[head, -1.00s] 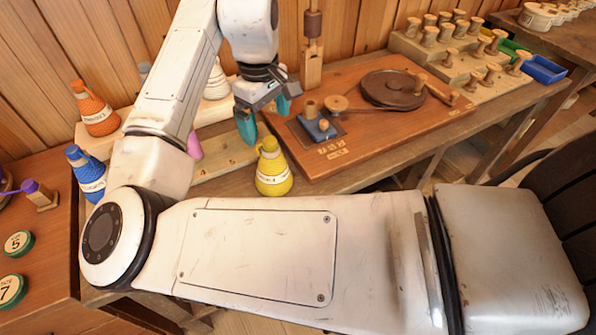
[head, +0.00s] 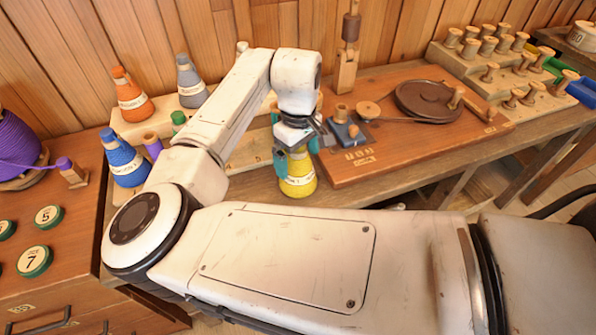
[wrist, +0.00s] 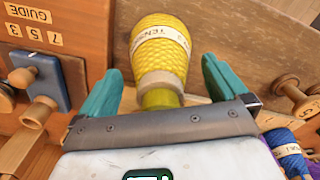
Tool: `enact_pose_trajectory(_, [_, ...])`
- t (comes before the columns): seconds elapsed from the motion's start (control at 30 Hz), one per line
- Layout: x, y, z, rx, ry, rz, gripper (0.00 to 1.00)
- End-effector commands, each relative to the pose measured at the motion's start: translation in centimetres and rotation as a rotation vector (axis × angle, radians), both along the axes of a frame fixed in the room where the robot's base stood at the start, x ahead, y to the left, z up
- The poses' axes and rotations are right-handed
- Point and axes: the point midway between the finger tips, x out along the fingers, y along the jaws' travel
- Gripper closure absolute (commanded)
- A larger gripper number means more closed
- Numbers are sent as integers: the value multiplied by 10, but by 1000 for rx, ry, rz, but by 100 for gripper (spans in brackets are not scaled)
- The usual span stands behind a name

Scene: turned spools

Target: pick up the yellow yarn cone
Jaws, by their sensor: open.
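The yellow yarn cone (head: 299,182) stands upright on the front edge of the bench in the head view, with a white label band around it. My gripper (head: 297,155) is at the cone's upper part, its teal fingers on either side and hiding its top. In the wrist view the cone (wrist: 160,55) lies between and beyond the two open fingers of my gripper (wrist: 162,88), its narrow neck pointing toward the palm. Gaps show between the fingers and the neck on both sides.
A winding board (head: 400,150) with a brown disc (head: 428,100) is just right of the cone. Blue (head: 122,158), orange (head: 130,97) and grey (head: 190,82) cones stand to the left. Stepped racks of wooden spools (head: 510,65) are at the back right.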

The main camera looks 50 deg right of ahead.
Motion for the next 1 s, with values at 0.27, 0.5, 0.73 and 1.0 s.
enact_pose_trajectory(0.27, [0, 0, -7, -1, 0, 1, 0])
enact_pose_trajectory(0.5, [0, 0, -7, -1, 0, 0, 18])
enact_pose_trajectory(0.73, [0, 0, -7, -1, 0, 0, 40])
enact_pose_trajectory(1.0, [0, 0, -7, -1, 0, 0, 66])
